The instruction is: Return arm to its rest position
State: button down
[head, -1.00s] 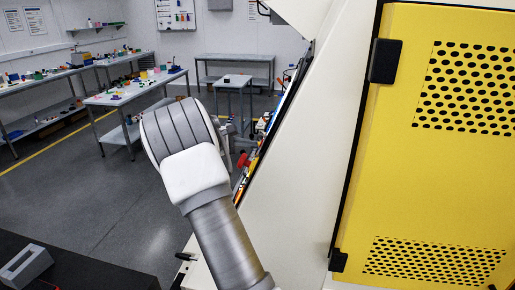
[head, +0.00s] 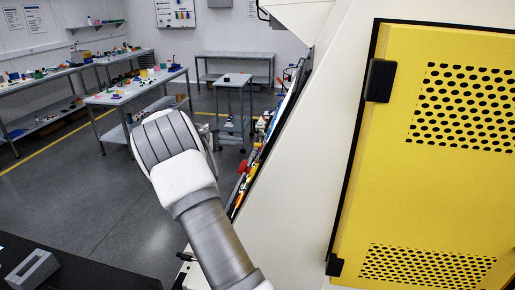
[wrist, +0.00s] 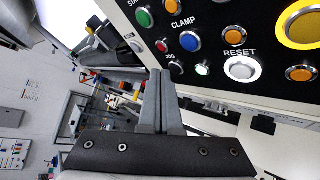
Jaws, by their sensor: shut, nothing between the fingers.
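My gripper (wrist: 160,98) shows in the wrist view, its two grey fingers pressed together with nothing between them. The fingertips are just below and left of a black control panel (wrist: 207,45) with coloured buttons. I cannot tell whether they touch it. A white RESET button (wrist: 240,69) lies right of the fingertips, and a large yellow button (wrist: 303,24) is at the upper right. In the head view my arm rises from the bottom centre, and its end hides the gripper there.
A large machine with a cream side (head: 305,165) and a perforated yellow door (head: 395,185) fills the right. A dark surface bearing a grey block (head: 33,270) is at lower left. Workbenches (head: 135,92) with small items stand further back. Open grey floor (head: 85,195) lies left of my arm.

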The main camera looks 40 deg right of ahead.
jog(key=shift+w+a+r, duration=0.25)
jog(key=shift+w+a, duration=0.2)
jog(key=shift+w, duration=0.05)
jog(key=shift+s, duration=0.1)
jog(key=s+a+r+m+t+y, duration=0.1)
jog(key=s+a+r+m+y, duration=0.25)
jog(key=s+a, duration=0.5)
jog(key=s+a+r+m+t+y, duration=0.15)
jog(key=s+a+r+y, duration=0.35)
jog(key=s, duration=0.6)
jog(key=s+a+f+m+t+y+b, duration=0.1)
jog(key=s+a+y, duration=0.1)
jog(key=s+a, duration=0.5)
jog(key=s+a+f+m+t+y, duration=0.1)
jog(key=s+a+f+y, duration=0.1)
jog(key=s+a, duration=0.5)
jog(key=s+y, duration=0.1)
jog(key=s, duration=0.4)
jog(key=shift+f+m+t+b, duration=0.15)
jog(key=shift+m+t+b, duration=0.15)
jog(key=shift+t+b, duration=0.05)
